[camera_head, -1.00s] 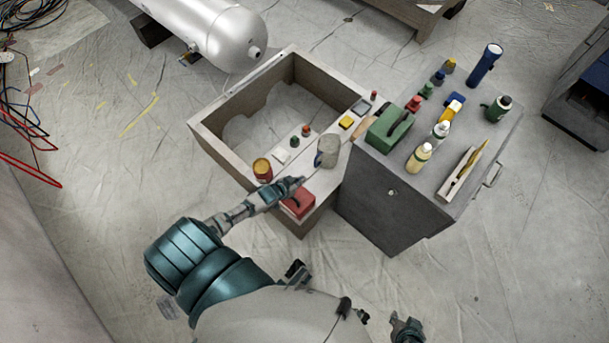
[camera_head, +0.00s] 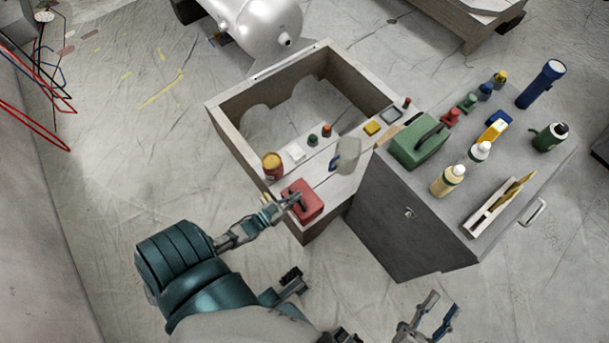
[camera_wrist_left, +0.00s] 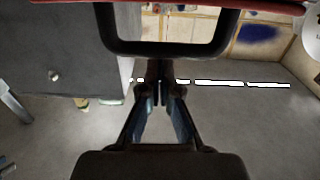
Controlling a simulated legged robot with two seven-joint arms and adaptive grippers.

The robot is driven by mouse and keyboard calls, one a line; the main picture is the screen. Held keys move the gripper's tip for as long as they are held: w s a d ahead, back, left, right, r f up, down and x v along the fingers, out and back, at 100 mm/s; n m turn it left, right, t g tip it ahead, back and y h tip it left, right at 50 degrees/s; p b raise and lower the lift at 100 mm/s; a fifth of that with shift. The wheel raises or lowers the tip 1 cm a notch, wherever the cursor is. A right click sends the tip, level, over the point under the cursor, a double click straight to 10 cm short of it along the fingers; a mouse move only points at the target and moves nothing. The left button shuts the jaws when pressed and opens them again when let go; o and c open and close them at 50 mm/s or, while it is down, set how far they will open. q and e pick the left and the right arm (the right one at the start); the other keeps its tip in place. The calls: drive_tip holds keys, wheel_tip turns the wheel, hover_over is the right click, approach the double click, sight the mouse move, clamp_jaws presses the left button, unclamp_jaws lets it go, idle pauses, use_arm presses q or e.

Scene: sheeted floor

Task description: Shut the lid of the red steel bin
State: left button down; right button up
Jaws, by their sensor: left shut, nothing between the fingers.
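A small red box with a dark handle (camera_head: 303,200), the only red bin-like thing I make out, sits at the near corner of the wooden frame's board. I cannot tell whether its lid is open or shut. My left gripper (camera_head: 292,201) is shut and empty at the box's left side, by the handle. In the left wrist view the closed fingers (camera_wrist_left: 160,88) point at a black loop (camera_wrist_left: 170,50), with a red edge (camera_wrist_left: 165,4) above it. I cannot tell if they touch. My right gripper (camera_head: 440,312) is at the bottom, fingers apart, clear of everything.
A red and yellow can (camera_head: 272,166) and a clear jug (camera_head: 347,155) stand near the red box on the board. A grey cabinet (camera_head: 390,225) to the right carries a green toolbox (camera_head: 418,146) and several bottles. A silver tank (camera_head: 258,25) lies behind.

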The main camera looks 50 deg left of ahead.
use_arm(q)
drive_tip(key=shift+s+f+b, duration=0.5)
drive_tip(key=shift+f+b, duration=0.2)
drive_tip(key=shift+b, duration=0.05)
drive_tip(key=shift+s+f, duration=0.1)
drive_tip(key=shift+s, duration=0.05)
use_arm(e)
drive_tip(key=shift+s+d+r+m+t, duration=0.25)
drive_tip(key=shift+s+r+t, duration=0.35)
drive_tip(key=shift+s+t, duration=0.2)
drive_tip(key=shift+s+d+r+m+t, duration=0.1)
drive_tip(key=shift+s+r+m+t, duration=0.1)
drive_tip(key=shift+s+r+t, duration=0.55)
drive_tip(key=shift+s+d+r+m+t, duration=0.25)
drive_tip(key=shift+s+r+t, duration=0.35)
drive_tip(key=shift+t, duration=0.25)
drive_tip(key=shift+f, duration=0.1)
use_arm(q)
drive_tip(key=shift+f, duration=0.1)
